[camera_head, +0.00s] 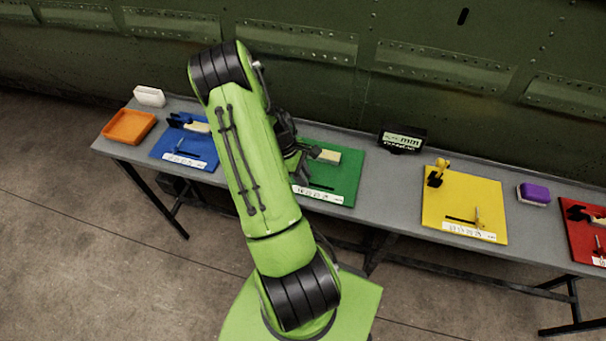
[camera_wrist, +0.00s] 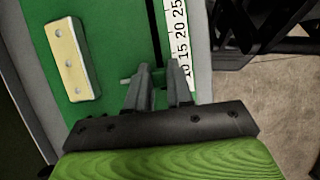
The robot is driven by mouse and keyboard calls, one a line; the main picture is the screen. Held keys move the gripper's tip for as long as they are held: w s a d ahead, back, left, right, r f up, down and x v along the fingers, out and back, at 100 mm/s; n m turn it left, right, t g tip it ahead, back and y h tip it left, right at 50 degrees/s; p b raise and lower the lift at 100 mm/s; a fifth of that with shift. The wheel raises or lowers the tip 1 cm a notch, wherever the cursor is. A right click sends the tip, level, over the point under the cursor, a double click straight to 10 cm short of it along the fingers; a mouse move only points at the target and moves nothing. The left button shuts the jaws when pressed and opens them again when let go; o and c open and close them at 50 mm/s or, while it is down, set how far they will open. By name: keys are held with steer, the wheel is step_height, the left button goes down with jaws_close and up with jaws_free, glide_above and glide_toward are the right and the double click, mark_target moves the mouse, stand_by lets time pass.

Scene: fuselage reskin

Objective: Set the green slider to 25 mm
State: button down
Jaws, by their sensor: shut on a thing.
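The green board (camera_head: 345,178) lies on the table and is partly hidden behind my arm in the head view; it also fills the left of the wrist view (camera_wrist: 115,30). A dark slot runs along it beside a white scale (camera_wrist: 182,45) marked 10, 15, 20, 25. My gripper (camera_wrist: 162,75) is shut on the green slider (camera_wrist: 128,82), whose thin peg shows beside the fingers. The fingers are near the 10 to 15 end of the scale; the exact reading is hidden. A cream block (camera_wrist: 73,58) with several holes sits on the board.
A blue board (camera_head: 205,150) and an orange tray (camera_head: 128,127) lie to the left. A display (camera_head: 402,139) stands at the back. A yellow board (camera_head: 480,205), a purple-topped block (camera_head: 534,192) and a red board (camera_head: 583,243) are to the right. The green fuselage wall is behind.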

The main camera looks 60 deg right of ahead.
mark_target(334, 190)
steer(key=s, duration=0.5)
steer(key=s+d, duration=0.1)
steer(key=s, duration=0.1)
steer(key=shift+s+d+b, duration=0.1)
steer(key=shift+s+b, duration=0.15)
steer(key=shift+b, duration=0.1)
steer(key=c, duration=1)
jaws_free()
steer(key=shift+s, duration=0.1)
steer(key=p+v, duration=0.2)
steer(key=v, duration=1.3)
steer(key=shift+w+r, duration=0.25)
steer(key=shift+r, duration=0.1)
